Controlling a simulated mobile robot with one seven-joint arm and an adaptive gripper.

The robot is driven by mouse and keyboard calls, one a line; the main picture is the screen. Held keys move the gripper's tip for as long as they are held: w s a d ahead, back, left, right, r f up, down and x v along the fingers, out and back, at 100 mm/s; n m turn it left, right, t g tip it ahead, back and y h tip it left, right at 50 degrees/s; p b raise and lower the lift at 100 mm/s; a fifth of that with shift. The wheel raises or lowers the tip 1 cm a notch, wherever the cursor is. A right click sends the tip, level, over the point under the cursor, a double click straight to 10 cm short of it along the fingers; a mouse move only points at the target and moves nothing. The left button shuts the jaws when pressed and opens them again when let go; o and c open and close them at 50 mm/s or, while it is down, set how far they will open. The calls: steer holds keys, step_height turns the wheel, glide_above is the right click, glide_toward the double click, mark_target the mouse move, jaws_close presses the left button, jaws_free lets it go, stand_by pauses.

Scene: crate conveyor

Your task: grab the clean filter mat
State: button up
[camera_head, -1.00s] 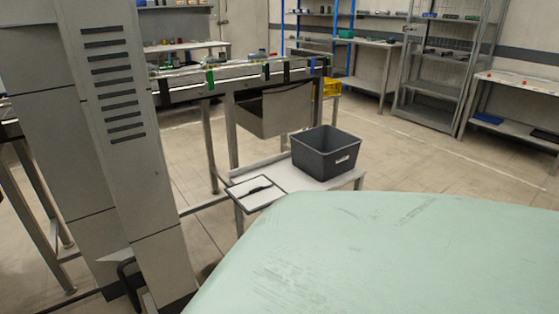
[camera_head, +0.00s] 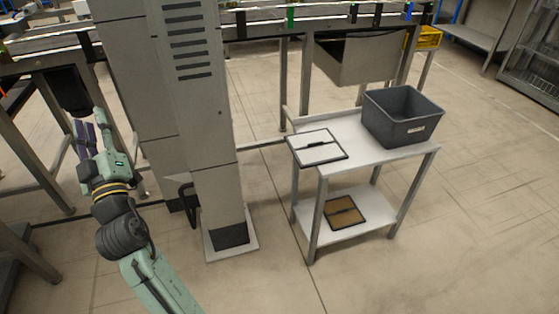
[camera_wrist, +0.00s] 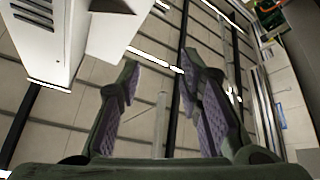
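A white filter mat (camera_head: 330,153) with a thin dark frame and a dark bar across its middle lies flat on the cart's top, at its left end. A brown filter mat (camera_head: 345,212) in a dark frame lies on the cart's lower shelf. My gripper (camera_head: 84,126) is at the left in the head view, left of the grey column and well apart from the cart. In the wrist view my gripper (camera_wrist: 160,76) shows its purple-padded fingers spread, with nothing between them. Neither mat can be made out in the wrist view.
The white cart (camera_head: 378,149) also carries a dark grey crate (camera_head: 405,127) on its right end. A tall grey column (camera_head: 190,130) stands between my gripper and the cart. The conveyor (camera_head: 262,27) runs behind. The floor before the cart is clear.

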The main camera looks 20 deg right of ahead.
steer(key=w+d+f+g+h+p, duration=0.1)
steer(key=w+d+f+h, duration=0.3)
steer(key=d, duration=0.3)
steer(key=w+d+f+g+h, duration=0.1)
steer(key=w+d+f+h, duration=0.15)
steer(key=d+f, duration=0.4)
steer(key=s+d+f+g+h+p, duration=0.1)
steer(key=s+d+f+g+h, duration=0.25)
steer(key=d+f, duration=0.4)
steer(key=s+d+f+g+h+p, duration=0.15)
steer(key=d+f+h, duration=0.3)
steer(key=d, duration=0.65)
steer(key=s+d+f+g+h+p, duration=0.1)
steer(key=s+d+f+g+h, duration=0.2)
steer(key=d+f, duration=0.5)
steer(key=x, duration=1)
steer(key=shift+s+d+r, duration=0.15)
steer(key=shift+d+r, duration=0.15)
steer(key=shift+r, duration=0.3)
jaws_close()
